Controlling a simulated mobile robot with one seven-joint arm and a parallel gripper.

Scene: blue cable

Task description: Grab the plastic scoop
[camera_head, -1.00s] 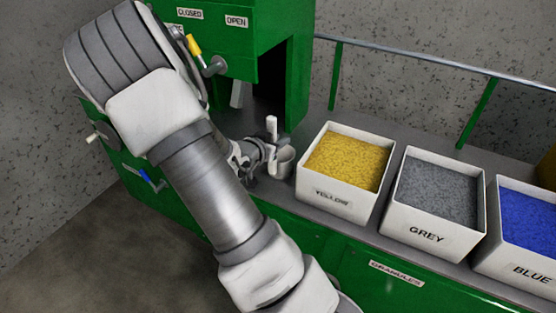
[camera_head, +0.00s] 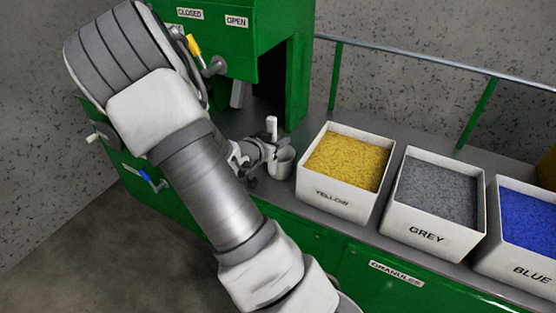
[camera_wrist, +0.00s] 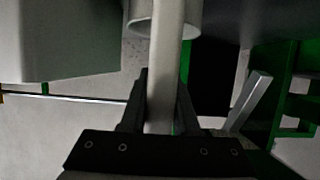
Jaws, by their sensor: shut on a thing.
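The white plastic scoop (camera_head: 283,162) is on the grey worktop side, just left of the yellow granule bin. Its cup shows in the head view, with a white upright piece above it. My gripper (camera_head: 262,152) is at the scoop's left side. In the wrist view, the pale scoop handle (camera_wrist: 164,75) runs between the two dark fingers of my gripper (camera_wrist: 161,95), which are shut on it. The cup is at the top edge of that view, partly cut off. Whether the scoop touches the worktop cannot be told.
White bins of yellow (camera_head: 345,162), grey (camera_head: 437,192) and blue (camera_head: 527,222) granules stand in a row to the right. A green machine (camera_head: 245,50) with levers is behind my arm. A metal rail (camera_head: 430,66) runs along the back.

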